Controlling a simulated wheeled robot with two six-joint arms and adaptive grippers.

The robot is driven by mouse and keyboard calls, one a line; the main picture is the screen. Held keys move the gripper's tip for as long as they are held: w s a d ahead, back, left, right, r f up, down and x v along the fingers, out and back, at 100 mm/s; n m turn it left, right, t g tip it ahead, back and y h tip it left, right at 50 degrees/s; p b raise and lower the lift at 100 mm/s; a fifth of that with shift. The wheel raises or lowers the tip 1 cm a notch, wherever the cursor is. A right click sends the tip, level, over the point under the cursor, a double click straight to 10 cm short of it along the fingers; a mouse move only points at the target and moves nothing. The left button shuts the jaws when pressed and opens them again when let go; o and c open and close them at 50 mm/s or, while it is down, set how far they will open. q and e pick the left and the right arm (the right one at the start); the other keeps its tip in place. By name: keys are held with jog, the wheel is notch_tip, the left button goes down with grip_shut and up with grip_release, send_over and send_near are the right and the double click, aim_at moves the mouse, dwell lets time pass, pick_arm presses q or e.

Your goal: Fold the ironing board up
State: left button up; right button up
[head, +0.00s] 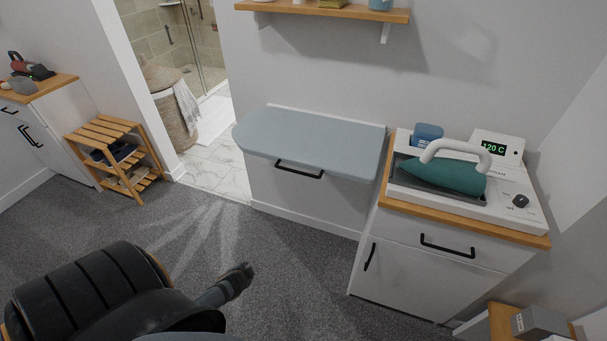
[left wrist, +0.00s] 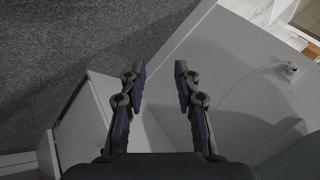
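The ironing board (head: 310,139) is pale blue-grey with a rounded left end. In the head view it lies flat, unfolded, with its far long edge along the wall. A black bar handle (head: 299,170) shows at its near edge. My left gripper (head: 243,275) is below and left of the board in the head view, in front of the carpet, apart from the board and handle. In the left wrist view its two fingers (left wrist: 160,68) are spread with nothing between them. My right gripper is not in view.
A white cabinet (head: 430,272) right of the board holds a teal iron (head: 445,175) on a station reading 120 C. A wall shelf (head: 325,11) hangs above the board. A dark padded chair (head: 85,287) stands front left. Grey carpet (head: 290,270) before the board is clear.

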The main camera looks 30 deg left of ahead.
pick_arm(q)
jog(key=w+a+r+m+t+b, duration=0.2)
jog(key=w+r+m+t, duration=0.1)
jog(key=w+r, duration=0.55)
jog(key=m+t+b, duration=0.2)
jog(key=m+t, duration=0.4)
send_near(298, 172)
jog(key=x, duration=1)
jog(key=shift+w+a+f, duration=0.1)
jog(key=shift+w+f, duration=0.1)
jog(key=shift+f, duration=0.05)
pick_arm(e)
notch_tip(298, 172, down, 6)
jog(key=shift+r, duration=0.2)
pick_arm(q)
jog(key=shift+c, duration=0.4)
grip_shut()
